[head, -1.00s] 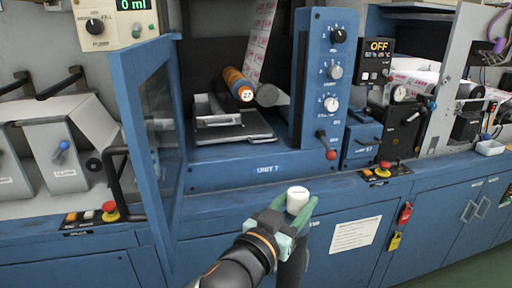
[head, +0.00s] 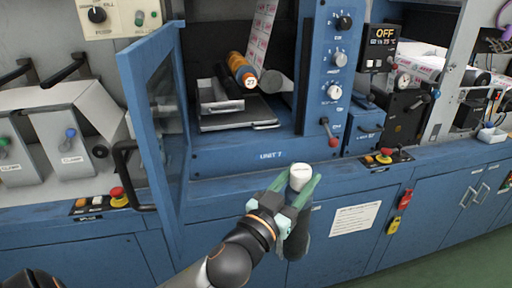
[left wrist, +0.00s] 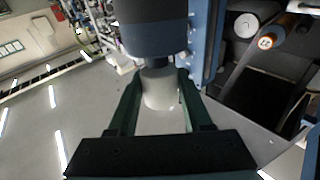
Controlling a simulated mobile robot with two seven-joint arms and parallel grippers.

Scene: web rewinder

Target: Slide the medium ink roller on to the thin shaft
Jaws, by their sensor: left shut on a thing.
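My left gripper (head: 292,190) is shut on the white end (head: 300,177) of a dark roller (head: 296,238), in front of the machine's blue front panel. The roller's dark body hangs below the fingers in the head view. In the left wrist view the white end (left wrist: 160,90) sits between both fingers, with the dark body (left wrist: 153,30) beyond a narrow neck. Inside the machine, an orange roller marked 27 (head: 241,70) lies beside a grey roller (head: 275,82). I cannot tell which part is the thin shaft. My right gripper is not in view.
A blue-framed clear door (head: 155,110) stands open left of the bay. A metal tray (head: 220,98) lies below the rollers. A blue control column (head: 325,70) with knobs and a red-ended lever (head: 332,140) borders the bay on the right. Red stop buttons (head: 117,193) sit along the ledge.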

